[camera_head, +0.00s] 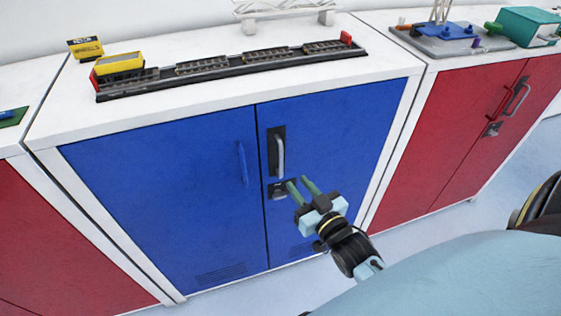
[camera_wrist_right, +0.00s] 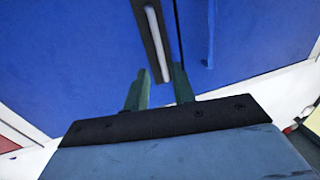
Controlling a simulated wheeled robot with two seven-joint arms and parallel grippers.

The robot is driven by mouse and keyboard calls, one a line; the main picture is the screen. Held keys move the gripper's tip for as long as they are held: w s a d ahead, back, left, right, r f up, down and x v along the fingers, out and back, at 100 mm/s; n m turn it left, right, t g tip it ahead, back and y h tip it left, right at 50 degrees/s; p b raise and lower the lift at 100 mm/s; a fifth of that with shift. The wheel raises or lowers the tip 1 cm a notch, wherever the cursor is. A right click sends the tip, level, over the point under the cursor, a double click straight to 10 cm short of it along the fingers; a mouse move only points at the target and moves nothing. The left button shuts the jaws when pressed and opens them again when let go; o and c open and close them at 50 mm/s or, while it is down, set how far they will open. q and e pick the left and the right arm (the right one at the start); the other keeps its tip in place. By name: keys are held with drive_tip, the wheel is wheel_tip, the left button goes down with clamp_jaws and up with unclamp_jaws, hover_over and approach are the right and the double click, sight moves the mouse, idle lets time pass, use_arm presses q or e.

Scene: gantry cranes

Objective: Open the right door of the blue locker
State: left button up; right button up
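The blue locker's right door (camera_head: 335,140) looks shut, level with the left door (camera_head: 165,190). It bears a silver handle (camera_head: 279,156) on a dark plate near the middle seam, with a small latch piece below it. The left door has a blue handle (camera_head: 242,163). My right gripper (camera_head: 300,186) is open in front of the right door, just below and right of the silver handle. In the right wrist view the silver handle (camera_wrist_right: 157,45) lies ahead, its end between the two green fingers (camera_wrist_right: 158,90); I cannot tell whether they touch it. My left gripper is not in view.
A model track with a yellow wagon (camera_head: 120,64) lies on the white locker top. Red lockers stand to the left (camera_head: 50,250) and right (camera_head: 455,125). Pale floor (camera_head: 270,292) lies in front, and the right door's front is otherwise clear.

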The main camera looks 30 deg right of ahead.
sight(282, 164)
drive_tip(key=w+b, duration=0.1)
drive_tip(key=w, duration=0.8)
drive_tip(key=shift+w+d, duration=0.15)
drive_tip(key=shift+w, duration=0.1)
drive_tip(key=shift+c, duration=0.3)
clamp_jaws()
